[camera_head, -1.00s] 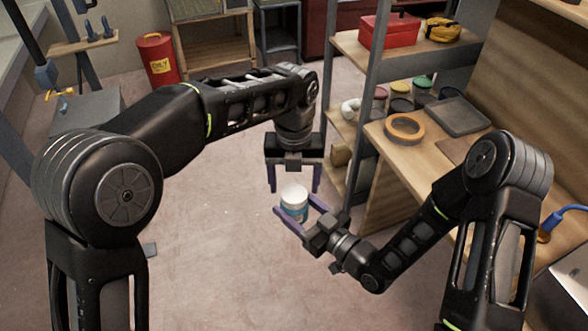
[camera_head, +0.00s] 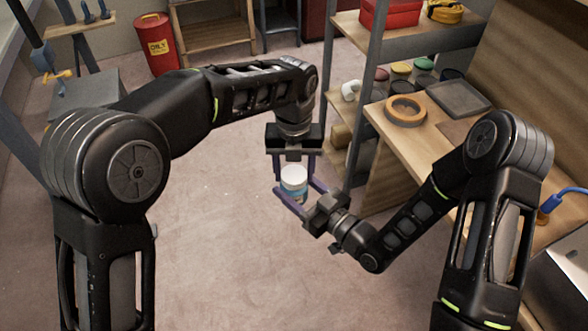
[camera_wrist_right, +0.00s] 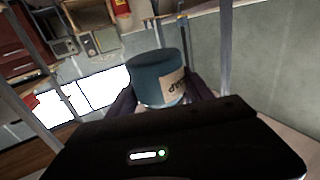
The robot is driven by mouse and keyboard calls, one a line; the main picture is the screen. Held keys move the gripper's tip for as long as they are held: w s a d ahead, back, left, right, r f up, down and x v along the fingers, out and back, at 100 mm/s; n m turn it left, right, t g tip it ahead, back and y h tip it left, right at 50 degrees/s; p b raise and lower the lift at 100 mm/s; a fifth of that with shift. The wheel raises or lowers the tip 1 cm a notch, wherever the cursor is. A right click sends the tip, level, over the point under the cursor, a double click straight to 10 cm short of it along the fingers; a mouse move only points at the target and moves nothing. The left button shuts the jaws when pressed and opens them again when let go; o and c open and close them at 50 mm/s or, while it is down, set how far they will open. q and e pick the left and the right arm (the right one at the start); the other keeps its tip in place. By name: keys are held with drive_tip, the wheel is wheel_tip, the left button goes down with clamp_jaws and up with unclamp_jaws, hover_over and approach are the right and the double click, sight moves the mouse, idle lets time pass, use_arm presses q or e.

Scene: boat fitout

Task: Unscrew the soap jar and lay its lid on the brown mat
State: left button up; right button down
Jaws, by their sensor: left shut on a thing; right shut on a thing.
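The soap jar (camera_head: 295,194) is a small blue jar with a label and a white lid (camera_head: 293,175). It stands about upright above the floor, shut in my right gripper (camera_head: 298,192). The right wrist view shows its blue body (camera_wrist_right: 156,68) and part of the label between the fingers. My left gripper (camera_head: 294,170) points down from above, its fingers on both sides of the lid and shut on it. The lid still sits on the jar. The brown mat (camera_head: 458,134) lies on the wooden bench at the right, partly hidden by my right arm.
The bench also holds an orange-brown ring (camera_head: 405,111) and a dark grey tray (camera_head: 459,97). Shelves with several small jars and a red box (camera_head: 389,14) stand behind. A red bin (camera_head: 157,43) stands at the back left. Open floor surrounds the grippers.

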use_arm(q)
drive_tip(key=c, duration=0.6)
drive_tip(key=n, duration=0.5)
drive_tip(key=shift+n, duration=0.4)
drive_tip(key=n, duration=0.4)
drive_tip(key=shift+n, duration=0.4)
drive_tip(key=n, duration=0.2)
drive_tip(key=shift+n, duration=0.4)
drive_tip(key=n, duration=1.3)
drive_tip(key=shift+r, duration=0.1)
drive_tip(key=n, duration=2.7)
drive_tip(key=shift+n, duration=0.4)
